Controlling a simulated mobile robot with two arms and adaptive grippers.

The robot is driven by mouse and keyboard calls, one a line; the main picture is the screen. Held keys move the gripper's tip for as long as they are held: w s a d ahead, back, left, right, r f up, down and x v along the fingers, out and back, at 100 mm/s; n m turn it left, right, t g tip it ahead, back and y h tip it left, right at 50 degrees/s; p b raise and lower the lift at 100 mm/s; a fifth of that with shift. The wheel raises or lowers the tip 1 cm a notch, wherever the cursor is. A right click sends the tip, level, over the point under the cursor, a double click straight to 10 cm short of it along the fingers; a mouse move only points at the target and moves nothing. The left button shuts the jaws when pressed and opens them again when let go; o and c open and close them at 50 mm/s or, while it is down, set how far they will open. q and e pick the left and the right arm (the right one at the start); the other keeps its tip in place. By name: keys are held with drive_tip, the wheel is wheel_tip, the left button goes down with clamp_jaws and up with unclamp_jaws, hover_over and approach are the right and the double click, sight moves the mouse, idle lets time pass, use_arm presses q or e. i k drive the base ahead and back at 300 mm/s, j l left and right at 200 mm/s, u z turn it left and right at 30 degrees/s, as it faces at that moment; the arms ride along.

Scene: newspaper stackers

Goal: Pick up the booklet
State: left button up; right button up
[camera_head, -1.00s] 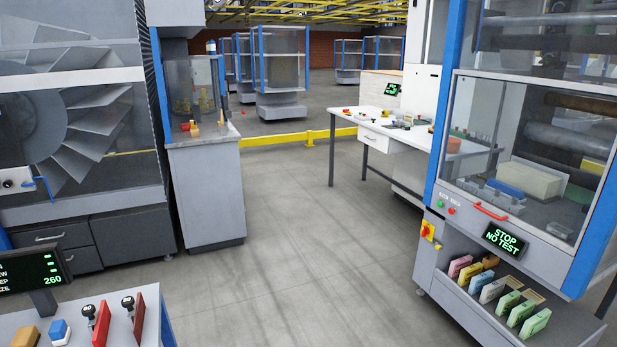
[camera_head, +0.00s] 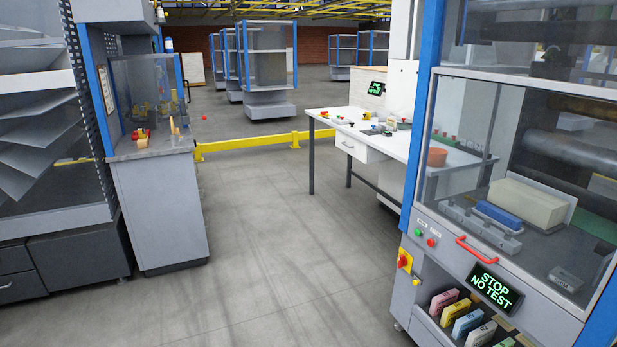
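I cannot single out a booklet for certain. Several small upright coloured items stand in a row in the low tray of the machine at the right: a pink one (camera_head: 444,301), a yellow one (camera_head: 468,321) and a white one (camera_head: 481,335) show best, and the row is cut off by the bottom edge. Small objects too far off to name lie on the white table (camera_head: 333,113). Neither of my grippers is in view.
The glazed machine (camera_head: 410,262) with a lit sign (camera_head: 494,287) fills the right side. A grey cabinet (camera_head: 160,215) and a shelved machine (camera_head: 50,220) stand at the left. A yellow floor rail (camera_head: 245,143) crosses behind. The grey floor (camera_head: 270,240) between is clear.

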sight(391, 122)
drive_tip(key=i+u, duration=0.2)
drive_tip(key=i, duration=0.7)
drive_tip(key=i+l+u, duration=0.1)
drive_tip(key=i+u, duration=0.15)
drive_tip(key=i, duration=0.6)
drive_tip(key=i+l+z, duration=0.1)
drive_tip(key=i+z, duration=0.15)
drive_tip(key=i, duration=0.2)
drive_tip(key=i+z, duration=0.25)
drive_tip(key=i, duration=0.25)
drive_tip(key=i+j+z, duration=0.1)
drive_tip(key=i+z, duration=0.15)
drive_tip(key=i, duration=0.2)
drive_tip(key=i+j+z, duration=0.25)
drive_tip(key=i, duration=0.2)
drive_tip(key=i+j+z, duration=0.25)
drive_tip(key=i, duration=0.2)
drive_tip(key=i+l, duration=0.05)
